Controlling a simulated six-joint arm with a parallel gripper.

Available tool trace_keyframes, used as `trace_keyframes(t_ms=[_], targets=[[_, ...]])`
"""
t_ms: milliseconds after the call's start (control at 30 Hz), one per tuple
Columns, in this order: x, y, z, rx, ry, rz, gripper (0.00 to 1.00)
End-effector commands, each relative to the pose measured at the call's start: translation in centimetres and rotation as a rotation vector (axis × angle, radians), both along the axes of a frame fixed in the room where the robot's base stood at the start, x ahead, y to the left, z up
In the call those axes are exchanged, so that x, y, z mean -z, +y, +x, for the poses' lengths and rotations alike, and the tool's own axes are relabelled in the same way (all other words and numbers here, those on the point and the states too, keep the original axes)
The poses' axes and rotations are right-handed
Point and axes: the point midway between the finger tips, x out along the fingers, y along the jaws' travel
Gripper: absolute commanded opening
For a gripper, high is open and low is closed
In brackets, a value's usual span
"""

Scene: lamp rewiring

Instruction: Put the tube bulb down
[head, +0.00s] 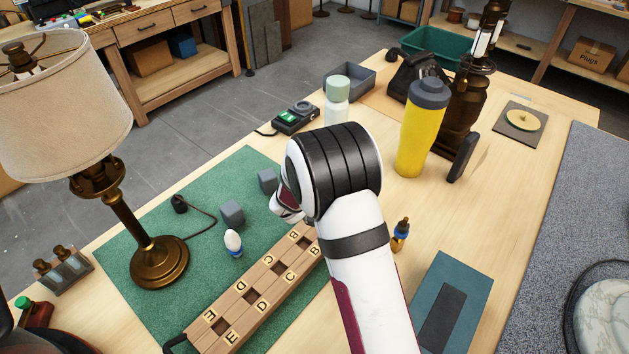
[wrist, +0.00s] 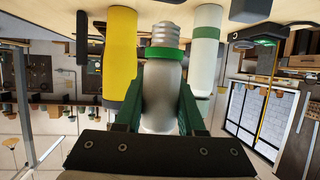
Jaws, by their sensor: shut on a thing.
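In the wrist view my gripper (wrist: 160,84) is shut on the tube bulb (wrist: 162,104), with a dark green finger on either side of its pale glass body. The bulb has a green collar and a grey threaded base, which points to the top of that picture. In the head view my white and black arm hides the gripper and the bulb. A lettered wooden rack (head: 231,307) with square holes lies on the green mat (head: 125,266), partly behind my arm. I cannot tell how high the bulb is above the table.
A white bulb with a blue collar (head: 233,243) and two grey blocks (head: 232,212) are on the mat, near the brass lamp (head: 158,262). A yellow tumbler (head: 417,135) and a pale bottle (head: 337,101) stand beyond my arm. A blue-grey box (head: 452,295) lies at right.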

Motion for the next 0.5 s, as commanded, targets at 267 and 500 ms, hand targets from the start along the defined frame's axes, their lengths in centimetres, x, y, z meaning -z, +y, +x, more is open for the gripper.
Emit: trace_keyframes(t_ms=[267, 500], targets=[[-0.7, 7.6, -5.5, 0.052, -0.017, 0.016, 0.00], [-0.9, 13.3, -13.7, 0.135, -0.005, 0.006, 0.00]])
